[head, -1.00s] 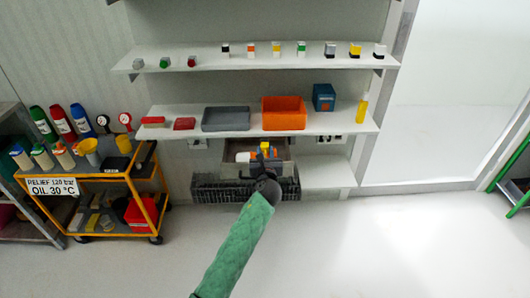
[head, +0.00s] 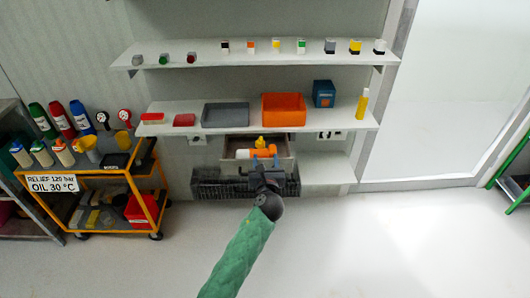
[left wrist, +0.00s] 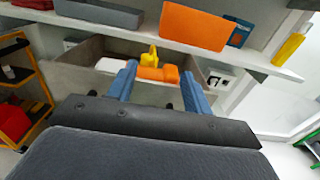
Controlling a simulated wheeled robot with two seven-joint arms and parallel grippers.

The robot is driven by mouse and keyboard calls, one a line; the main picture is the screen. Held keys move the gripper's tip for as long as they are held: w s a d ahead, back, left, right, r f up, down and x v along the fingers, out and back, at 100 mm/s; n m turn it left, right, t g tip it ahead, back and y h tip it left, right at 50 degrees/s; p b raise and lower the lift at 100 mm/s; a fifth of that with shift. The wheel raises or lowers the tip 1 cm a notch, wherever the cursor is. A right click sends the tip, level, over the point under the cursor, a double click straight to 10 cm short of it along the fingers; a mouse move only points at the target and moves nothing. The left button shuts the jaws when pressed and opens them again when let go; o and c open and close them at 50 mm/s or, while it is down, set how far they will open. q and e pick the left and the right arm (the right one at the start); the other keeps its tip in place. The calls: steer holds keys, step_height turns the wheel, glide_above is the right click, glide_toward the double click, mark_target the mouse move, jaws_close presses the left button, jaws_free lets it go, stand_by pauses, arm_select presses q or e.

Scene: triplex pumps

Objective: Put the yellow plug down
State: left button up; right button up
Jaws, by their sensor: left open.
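The yellow plug (head: 260,142) rests in the open drawer (head: 229,166) under the lower shelf, by an orange and white item (head: 262,152). My left gripper (head: 264,163) is open and empty, in front of these things at the drawer's near side. In the left wrist view, the yellow plug (left wrist: 150,57) shows beyond and between the two blue fingers of my left gripper (left wrist: 159,78), apart from them. The orange and white item (left wrist: 150,71) lies just below the plug there, partly hidden by the fingers. My right gripper is not in view.
The lower shelf (head: 340,122) holds a grey tray (head: 226,117), an orange bin (head: 284,110), a blue box (head: 324,94) and a yellow bottle (head: 362,104). A yellow cart (head: 146,196) stands left. A dark wire basket (head: 213,188) is below the drawer. The floor in front is clear.

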arm_select(q)
steer(key=s+a+f+n+g+h, duration=0.1)
steer(key=s+a+f+n+g, duration=0.15)
steer(key=s+f+n, duration=0.65)
steer(key=s+a+f+n+g, duration=0.2)
steer(key=s+f+n+g, duration=0.3)
steer(key=s+f, duration=0.55)
steer(key=s+a+f+n+g+h, duration=0.1)
steer(key=s+a+f+n+g, duration=0.1)
steer(key=s+f+n, duration=0.6)
steer(key=s+a+f+n+g+h, duration=0.2)
steer(key=s+f+n, duration=0.6)
steer(key=s+n, duration=0.3)
steer(key=shift+s+n, duration=0.4)
steer(key=shift+s, duration=1.5)
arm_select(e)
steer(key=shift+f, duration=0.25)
arm_select(q)
steer(key=shift+a, duration=0.1)
